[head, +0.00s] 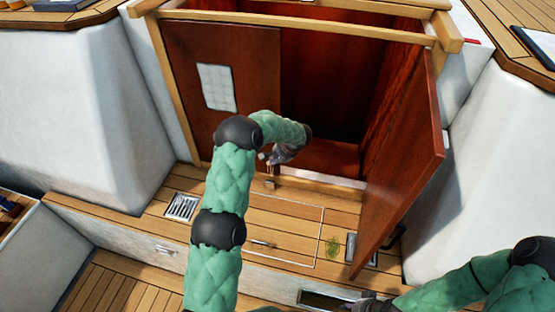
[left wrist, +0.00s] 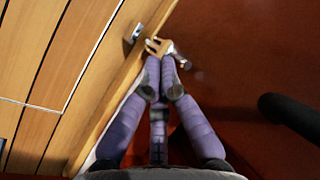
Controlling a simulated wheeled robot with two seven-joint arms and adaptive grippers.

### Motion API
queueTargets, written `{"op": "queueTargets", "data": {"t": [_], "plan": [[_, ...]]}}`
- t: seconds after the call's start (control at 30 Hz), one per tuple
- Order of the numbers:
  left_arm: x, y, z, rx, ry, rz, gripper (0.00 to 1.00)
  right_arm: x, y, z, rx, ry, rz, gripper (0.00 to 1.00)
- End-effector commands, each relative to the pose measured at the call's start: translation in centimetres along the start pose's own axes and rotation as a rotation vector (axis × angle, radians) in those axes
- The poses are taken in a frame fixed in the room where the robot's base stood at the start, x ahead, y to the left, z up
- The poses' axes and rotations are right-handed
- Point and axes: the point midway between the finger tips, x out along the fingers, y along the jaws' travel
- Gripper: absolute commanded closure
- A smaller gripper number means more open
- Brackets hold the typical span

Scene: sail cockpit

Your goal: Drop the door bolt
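The left door (head: 235,110) is a brown panel with a white sheet on it, standing upright in the frame. The door bolt (head: 270,173) is a small tan and metal fitting low at this door's inner edge, just above the sill. In the left wrist view the bolt (left wrist: 157,45) shows at my fingertips, with a shiny metal knob beside it. My left gripper (head: 266,157) also shows there, its purple fingers (left wrist: 160,62) drawn together and seemingly closed on the bolt. My right gripper (head: 370,303) is at the bottom edge, mostly cut off, its fingers unclear.
The right door (head: 400,165) stands swung open towards me. A wooden sill (head: 320,182) runs under the opening. The teak step (head: 290,222) has a metal vent (head: 182,207) at left and a green patch (head: 332,245) at right. White walls flank both sides.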

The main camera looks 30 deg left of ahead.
Motion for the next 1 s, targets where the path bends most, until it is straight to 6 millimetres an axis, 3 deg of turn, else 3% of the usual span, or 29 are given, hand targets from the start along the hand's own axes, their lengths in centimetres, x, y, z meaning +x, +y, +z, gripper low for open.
{"op": "queueTargets", "data": {"t": [0.47,0.83,1.0], "plan": [[0.5,0.1,0.0,0.000,0.000,0.000,1.00,0.2,0.1,0.0,0.000,0.000,0.000,0.60],[4.0,2.0,0.0,0.001,0.000,0.001,1.00,2.9,1.0,-0.1,0.000,0.000,0.000,0.60],[4.5,2.2,0.0,0.000,0.001,0.000,1.00,3.2,1.1,-0.1,0.000,0.000,0.000,0.60]]}}
